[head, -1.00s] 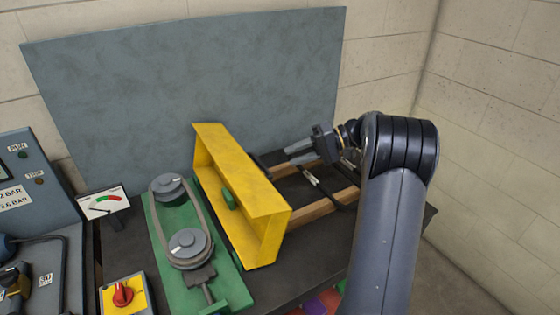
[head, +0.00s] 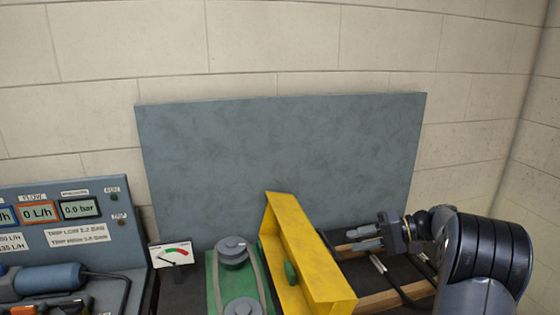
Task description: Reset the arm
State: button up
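My gripper (head: 366,238) is at the right in the head view, at the end of my dark arm. Its two grey fingers point left and look spread apart, with nothing seen between them. It is above the wooden-railed frame on the bench, to the right of the yellow guard. My arm is bent and comes in from the lower right.
A yellow guard (head: 305,255) stands beside a green base with grey pulleys (head: 233,252) and a belt. A wooden-railed frame (head: 395,298) lies under my gripper. A grey board (head: 280,160) stands behind.

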jog(key=r+x, duration=0.1)
jog(key=x, duration=0.5)
jog(key=shift+a+p, duration=0.2)
jog(key=shift+p, duration=0.15)
